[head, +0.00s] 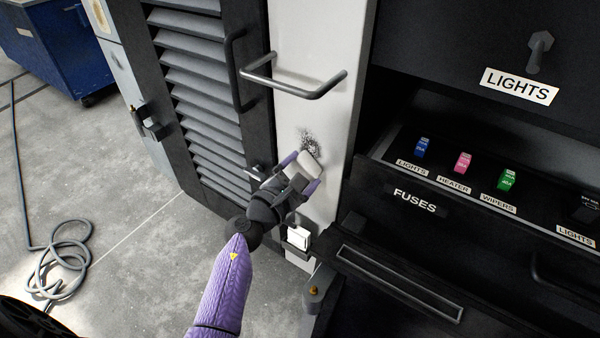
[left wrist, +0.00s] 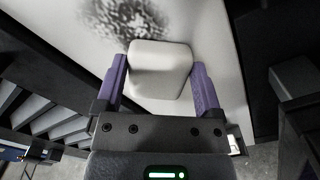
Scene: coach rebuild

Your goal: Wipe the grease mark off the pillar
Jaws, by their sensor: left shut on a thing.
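The grease mark (head: 309,143) is a dark speckled smudge on the white pillar (head: 325,55). It also shows in the left wrist view (left wrist: 128,20), just beyond the pad. My left gripper (head: 304,172) is shut on a white block-like pad (left wrist: 160,68), with one purple finger on each side of it. The pad is at the pillar's face and overlaps the lower edge of the mark in the head view. Whether it touches the pillar I cannot tell. My right gripper is not in view.
A grey handle (head: 292,85) juts from the pillar above the mark. A black louvred door (head: 200,90) stands left. An open fuse drawer (head: 470,185) sticks out right. A white switch box (head: 299,238) is below the gripper. A coiled hose (head: 60,270) lies on the floor.

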